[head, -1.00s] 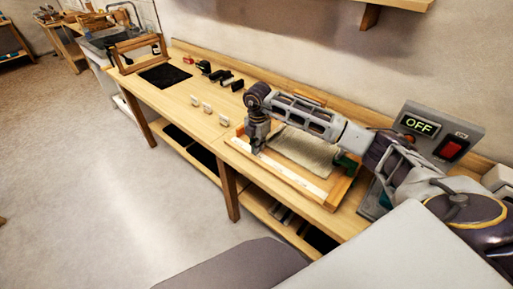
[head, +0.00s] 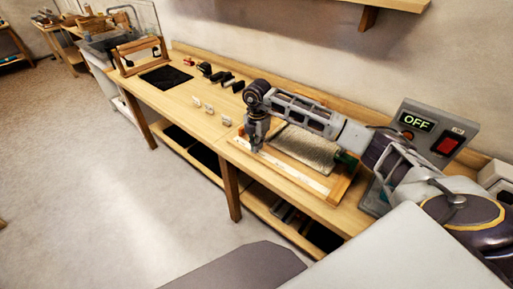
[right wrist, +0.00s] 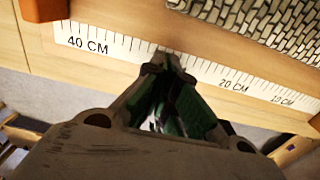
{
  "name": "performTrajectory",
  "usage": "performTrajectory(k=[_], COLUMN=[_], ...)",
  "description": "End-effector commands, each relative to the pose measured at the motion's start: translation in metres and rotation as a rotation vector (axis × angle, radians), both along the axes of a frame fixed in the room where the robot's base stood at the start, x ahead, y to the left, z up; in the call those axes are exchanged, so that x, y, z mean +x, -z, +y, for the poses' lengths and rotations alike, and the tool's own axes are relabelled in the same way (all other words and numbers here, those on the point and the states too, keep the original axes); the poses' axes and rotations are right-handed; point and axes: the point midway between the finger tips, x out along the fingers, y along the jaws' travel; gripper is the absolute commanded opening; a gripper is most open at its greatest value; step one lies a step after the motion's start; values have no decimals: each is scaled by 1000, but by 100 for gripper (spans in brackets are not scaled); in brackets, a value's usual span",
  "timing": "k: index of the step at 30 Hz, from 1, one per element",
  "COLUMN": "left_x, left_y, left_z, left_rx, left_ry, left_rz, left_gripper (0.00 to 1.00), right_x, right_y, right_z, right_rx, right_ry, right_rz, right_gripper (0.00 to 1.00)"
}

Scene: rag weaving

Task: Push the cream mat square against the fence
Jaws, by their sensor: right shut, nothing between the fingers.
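The cream mat (head: 308,147), woven and ribbed, lies flat in a wooden frame on the bench. Its near part shows in the right wrist view (right wrist: 268,20). My right arm crosses over it and hides its far side. A wooden rail (head: 343,187) bounds the frame on the right; I cannot tell which rail is the fence or whether the mat touches it. My right gripper (head: 255,149) is shut and empty, pointing down at the frame's left front, beside the mat. In the wrist view its tips (right wrist: 168,62) are over the ruler strip (right wrist: 235,82), apart from the mat. My left gripper is out of view.
A grey control box (head: 432,130) reading OFF stands at the right. Several pale small blocks (head: 209,109) and dark tools (head: 225,77) lie left of the frame. A black pad (head: 166,77) is farther left. A reddish wooden block (right wrist: 45,8) shows in the wrist view.

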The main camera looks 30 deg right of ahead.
Motion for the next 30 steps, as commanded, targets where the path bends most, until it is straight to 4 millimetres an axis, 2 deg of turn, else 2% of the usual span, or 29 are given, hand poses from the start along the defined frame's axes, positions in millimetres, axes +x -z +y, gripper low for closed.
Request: performTrajectory(k=[8, 17, 23, 30], left_x=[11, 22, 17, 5], left_y=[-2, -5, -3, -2], left_z=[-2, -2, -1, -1], left_rx=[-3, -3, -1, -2], left_ry=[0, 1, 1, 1], left_rz=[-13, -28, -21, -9], left_gripper=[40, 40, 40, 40], right_x=[1, 1, 0, 0], right_y=[-23, -64, -79, -83], right_z=[0, 0, 0, 0], right_rx=[-1, -1, 0, -1], right_ry=[-1, 1, 0, -1], right_rz=[-4, -4, -2, 0], right_gripper=[0, 0, 0, 0])
